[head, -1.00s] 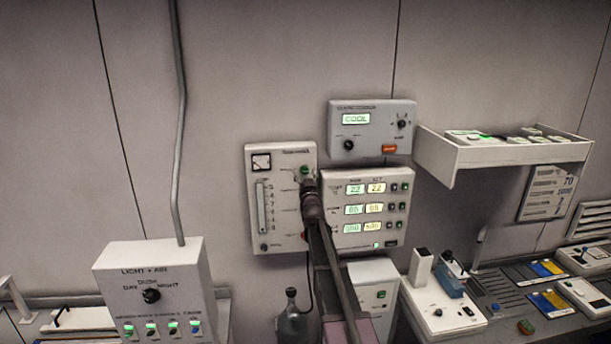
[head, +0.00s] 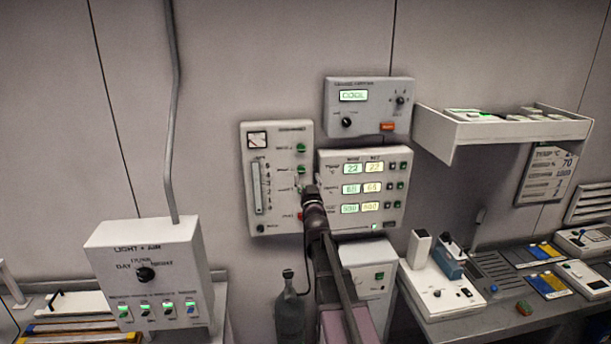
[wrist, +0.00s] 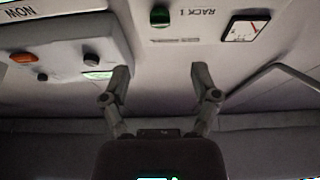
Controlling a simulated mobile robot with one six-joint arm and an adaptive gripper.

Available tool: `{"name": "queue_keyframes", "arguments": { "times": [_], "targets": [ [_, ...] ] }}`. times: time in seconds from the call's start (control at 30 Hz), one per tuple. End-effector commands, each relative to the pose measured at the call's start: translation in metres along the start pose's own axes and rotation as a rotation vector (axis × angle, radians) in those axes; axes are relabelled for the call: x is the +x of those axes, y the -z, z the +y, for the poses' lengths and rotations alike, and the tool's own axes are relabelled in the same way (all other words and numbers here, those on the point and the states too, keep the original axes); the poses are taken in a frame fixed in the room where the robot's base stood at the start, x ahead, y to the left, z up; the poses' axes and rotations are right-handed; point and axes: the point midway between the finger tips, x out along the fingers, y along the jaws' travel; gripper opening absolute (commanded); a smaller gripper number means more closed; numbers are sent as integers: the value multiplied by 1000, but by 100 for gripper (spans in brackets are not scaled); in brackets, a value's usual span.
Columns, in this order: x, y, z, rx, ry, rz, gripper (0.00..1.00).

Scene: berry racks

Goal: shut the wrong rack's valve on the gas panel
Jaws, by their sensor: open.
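The gas panel (head: 279,222) is a pale box on the wall with a round-needle gauge, a flow tube and a column of knobs. Two green knobs, the upper (head: 301,147) and the one below it (head: 301,168), show clear. A lower green knob is partly covered by my gripper (head: 311,190), and a red knob (head: 300,215) shows below it. In the wrist view, upside down, a green knob (wrist: 160,16) sits by the label "RACK 1". My gripper (wrist: 161,74) is open with nothing between its fingers. Its fingertips are hidden in the head view.
A display box with paired readouts (head: 397,162) stands close right of the panel, with a controller box (head: 336,116) above. A dark bottle (head: 290,318) stands below. A light and air box (head: 205,262) is at left. A shelf (head: 440,133) and bench (head: 440,335) lie right.

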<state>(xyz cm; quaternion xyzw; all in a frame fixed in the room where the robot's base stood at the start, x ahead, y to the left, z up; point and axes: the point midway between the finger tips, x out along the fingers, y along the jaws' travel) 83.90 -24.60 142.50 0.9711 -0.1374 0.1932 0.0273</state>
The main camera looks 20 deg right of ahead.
Motion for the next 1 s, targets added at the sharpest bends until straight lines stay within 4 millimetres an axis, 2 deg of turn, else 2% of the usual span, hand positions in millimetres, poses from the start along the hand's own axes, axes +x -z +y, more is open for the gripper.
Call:
{"name": "queue_keyframes", "arguments": {
  "times": [0.03, 0.2, 0.83, 1.0],
  "targets": [
    [-6, -1, 0, 0, 0, 0, 78],
    [-13, 0, 0, 0, 0, 0, 78],
    [-14, 0, 0, 0, 0, -1, 78],
    [-20, -12, -6, 3, 4, -48, 78]
  ]
}}
